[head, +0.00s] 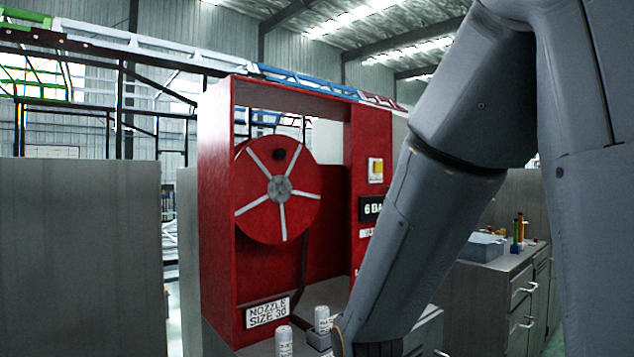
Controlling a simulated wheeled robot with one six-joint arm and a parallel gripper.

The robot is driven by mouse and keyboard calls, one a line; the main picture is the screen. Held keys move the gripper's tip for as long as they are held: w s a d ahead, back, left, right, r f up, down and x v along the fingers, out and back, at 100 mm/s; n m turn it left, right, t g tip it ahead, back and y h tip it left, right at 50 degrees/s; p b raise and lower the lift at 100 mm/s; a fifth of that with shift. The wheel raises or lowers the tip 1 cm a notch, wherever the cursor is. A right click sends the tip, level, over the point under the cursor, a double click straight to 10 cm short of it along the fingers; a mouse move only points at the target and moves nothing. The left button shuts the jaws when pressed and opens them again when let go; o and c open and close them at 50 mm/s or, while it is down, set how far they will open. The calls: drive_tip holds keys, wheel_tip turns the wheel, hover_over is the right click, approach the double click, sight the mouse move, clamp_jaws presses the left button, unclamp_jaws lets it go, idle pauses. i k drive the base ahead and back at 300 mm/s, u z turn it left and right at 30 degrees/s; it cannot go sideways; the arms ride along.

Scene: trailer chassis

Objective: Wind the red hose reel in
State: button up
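The red hose reel (258,208) is a round red disc with pale spokes and a grey hub (279,189). It is mounted upright inside a red open-fronted cabinet (217,200). A small dark knob (280,154) sits near the top of the disc. A dark hose (304,262) hangs down at the reel's right side and curves toward the cabinet floor; its lower end is not clear. My arm comes down from the upper right, in front of the cabinet's right side. My gripper's fingers are below the picture edge, so their place and hold are hidden.
Two white cans (285,341) (322,319) stand at the cabinet's foot, close to my lower arm. A plate reads "NOZZLE SIZE 30" (267,312). A yellow switch box (376,170) is on the right panel. A grey workbench (507,265) stands right, a grey panel (80,255) left.

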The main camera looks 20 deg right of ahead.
sight(277, 180)
drive_tip(key=k, duration=0.45)
drive_tip(key=u, duration=0.95)
drive_tip(key=i, duration=1.25)
drive_tip(key=z, duration=0.85)
